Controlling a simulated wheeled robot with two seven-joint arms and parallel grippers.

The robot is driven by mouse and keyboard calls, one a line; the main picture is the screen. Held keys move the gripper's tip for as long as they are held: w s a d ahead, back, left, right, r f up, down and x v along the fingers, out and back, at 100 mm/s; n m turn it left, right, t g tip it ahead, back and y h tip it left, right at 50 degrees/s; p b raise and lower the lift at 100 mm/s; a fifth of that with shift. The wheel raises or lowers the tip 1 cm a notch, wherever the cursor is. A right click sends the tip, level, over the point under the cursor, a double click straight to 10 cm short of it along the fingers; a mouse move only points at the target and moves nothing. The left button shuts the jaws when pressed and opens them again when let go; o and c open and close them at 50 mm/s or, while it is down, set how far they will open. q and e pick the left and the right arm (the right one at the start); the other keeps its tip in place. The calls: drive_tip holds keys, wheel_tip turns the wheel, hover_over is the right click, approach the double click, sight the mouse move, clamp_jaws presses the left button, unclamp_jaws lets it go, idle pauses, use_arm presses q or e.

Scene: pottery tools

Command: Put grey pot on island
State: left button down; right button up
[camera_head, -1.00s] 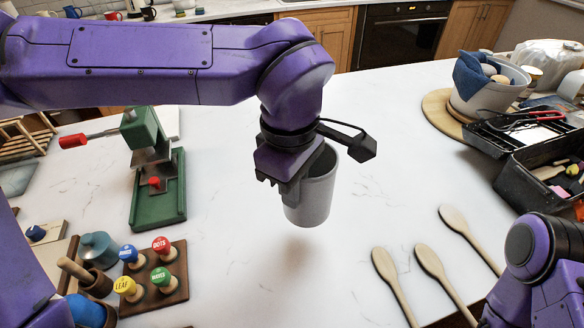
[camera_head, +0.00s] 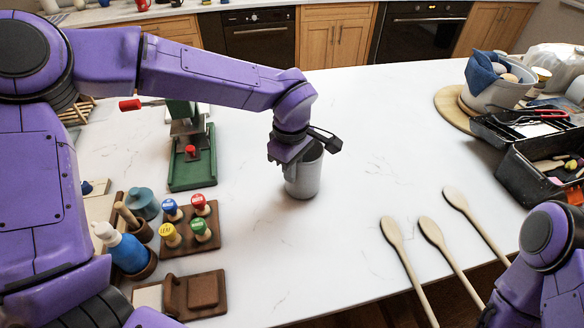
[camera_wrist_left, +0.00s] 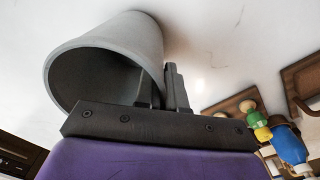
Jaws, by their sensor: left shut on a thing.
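The grey pot (camera_head: 306,180) is an open, empty-looking cup shape over the white marble island (camera_head: 350,120), near its middle. It looks upright and very low, at or close to the surface; I cannot tell for sure whether it touches. My left gripper (camera_head: 286,160) is shut on the left side of the pot's rim. In the left wrist view the pot (camera_wrist_left: 105,60) shows with its dark mouth toward the camera, and the gripper fingers (camera_wrist_left: 165,88) pinch its wall. My right gripper is out of view; only part of that purple arm shows at the lower right.
A green press (camera_head: 192,160) and a stamp holder (camera_head: 190,242) with coloured knobs stand to the left. Several wooden spoons (camera_head: 432,232) lie to the right. A black toolbox (camera_head: 525,175) and a bucket (camera_head: 492,95) are at the far right. The surface around the pot is mostly clear.

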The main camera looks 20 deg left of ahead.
use_arm(q)
drive_tip(key=shift+w+f, duration=0.25)
drive_tip(key=c, duration=1.2)
unclamp_jaws()
drive_tip(key=shift+w+f, duration=0.2)
drive_tip(key=shift+w, duration=0.25)
drive_tip(key=shift+s+r, duration=0.35)
drive_tip(key=shift+s, duration=0.05)
wheel_tip(320, 180, up, 12)
drive_tip(key=shift+a+f+b, duration=0.1)
drive_tip(key=shift+b, duration=0.2)
